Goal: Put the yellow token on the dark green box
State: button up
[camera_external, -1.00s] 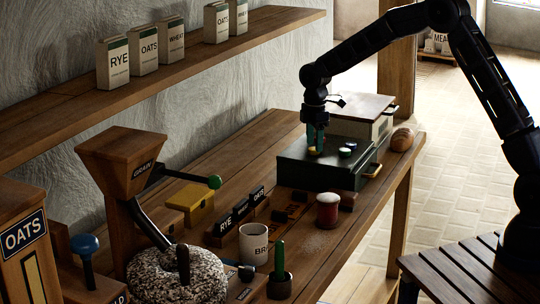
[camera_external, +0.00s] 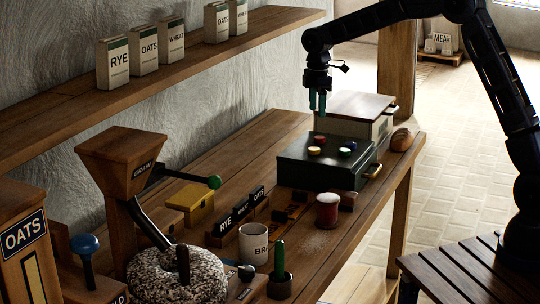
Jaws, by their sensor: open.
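The dark green box (camera_external: 322,176) stands on the bench at the right, with its lid shut and a brass-coloured handle on its right side. The yellow token (camera_external: 314,151) lies on its lid near the front left. A red token (camera_external: 319,139) lies on the lid just behind it, and a pale and blue token (camera_external: 348,147) lies to the right. My gripper (camera_external: 317,106) is open and empty, pointing down above the back left of the lid, clear of the tokens.
A grey-green box with a wooden lid (camera_external: 352,103) stands right behind the dark green box. A bread roll (camera_external: 401,139) is at its right. A red jar (camera_external: 327,210), a white mug (camera_external: 253,245) and small labelled blocks stand in front. The shelf (camera_external: 200,60) runs along the wall.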

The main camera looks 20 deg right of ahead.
jog(key=s+d+r+m+t, duration=0.1)
jog(key=s+d+r+m, duration=0.2)
jog(key=s+d+r, duration=0.4)
jog(key=s+d+r+m+t, duration=0.1)
jog(key=s+d+r+m, duration=0.3)
jog(key=d, duration=0.5)
jog(key=s+d+r+m, duration=0.2)
jog(key=s+d+r, duration=0.3)
jog(key=s+d, duration=0.25)
jog(key=s+d+f+m+t, duration=0.1)
jog(key=s+d+f+m, duration=0.1)
jog(key=s+d+m, duration=0.2)
jog(key=s+d+f+m+t, duration=0.1)
jog(key=s+d+m, duration=0.3)
jog(key=s+d, duration=0.6)
jog(key=s+f, duration=0.1)
jog(key=s, duration=0.9)
jog(key=shift+s+d+f+m+t, duration=0.15)
jog(key=shift+s+f+m+t, duration=0.15)
jog(key=shift+s+m, duration=0.1)
